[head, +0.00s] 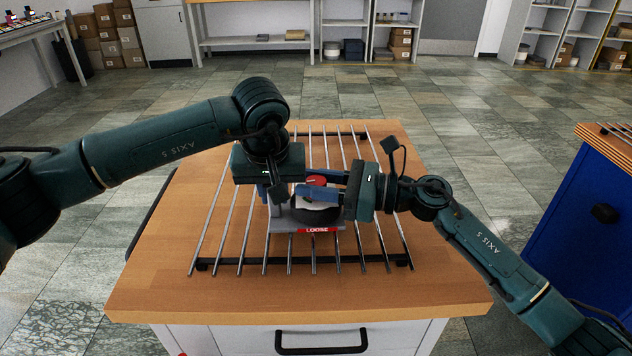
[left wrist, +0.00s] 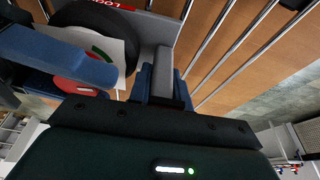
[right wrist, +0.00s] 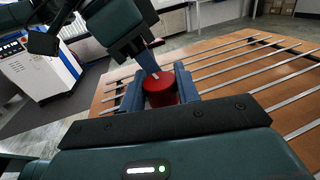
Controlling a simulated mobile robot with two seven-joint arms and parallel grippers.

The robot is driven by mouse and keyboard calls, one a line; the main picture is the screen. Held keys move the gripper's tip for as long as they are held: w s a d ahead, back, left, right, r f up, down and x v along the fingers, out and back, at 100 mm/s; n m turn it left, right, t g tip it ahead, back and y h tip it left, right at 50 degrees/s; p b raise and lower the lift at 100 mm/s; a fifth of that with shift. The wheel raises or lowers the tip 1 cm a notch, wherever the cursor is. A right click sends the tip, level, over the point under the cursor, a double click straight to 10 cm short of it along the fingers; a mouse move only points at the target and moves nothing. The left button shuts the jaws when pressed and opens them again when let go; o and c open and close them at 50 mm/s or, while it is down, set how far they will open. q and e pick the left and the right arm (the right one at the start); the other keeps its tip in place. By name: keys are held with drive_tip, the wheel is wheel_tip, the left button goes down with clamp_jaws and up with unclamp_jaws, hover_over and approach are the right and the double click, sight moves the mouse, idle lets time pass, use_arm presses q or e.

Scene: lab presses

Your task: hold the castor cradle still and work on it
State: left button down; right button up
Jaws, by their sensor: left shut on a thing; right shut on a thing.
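The castor cradle (head: 283,222) is a grey holder on the metal rods, with a dark wheel and a white disc (head: 318,196). A red label reading "LOOSE" (head: 318,230) is on its front. A red knob (head: 316,179) stands on top; it fills the right wrist view's middle (right wrist: 160,92). My left gripper (head: 275,192) comes down from above and is shut on the cradle's grey upright wall (left wrist: 163,58). My right gripper (head: 322,184) reaches in from the right and is shut on the red knob. The arms hide part of the cradle.
The rod rack (head: 228,235) lies on a wooden bench top (head: 150,275) with bare wood around it. A blue cabinet (head: 580,215) stands at the right across open floor. Shelves (head: 343,40) and cardboard boxes (head: 105,40) are at the back.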

drive_tip(key=n+g, duration=0.2)
drive_tip(key=g, duration=0.1)
drive_tip(key=n+g, duration=0.2)
drive_tip(key=g, duration=0.1)
drive_tip(key=shift+y, duration=0.3)
drive_tip(key=shift+f+n+g+h, duration=0.1)
drive_tip(key=shift+n+g+h, duration=0.15)
drive_tip(key=shift+n+g, duration=0.7)
drive_tip(key=shift+n+g+h, duration=0.25)
drive_tip(key=shift+n+g, duration=0.2)
drive_tip(key=shift+g, duration=0.9)
drive_tip(key=o, duration=1)
drive_tip(key=shift+c, duration=0.2)
drive_tip(key=shift+v, duration=3.8)
wheel_tip(320, 180, up, 8)
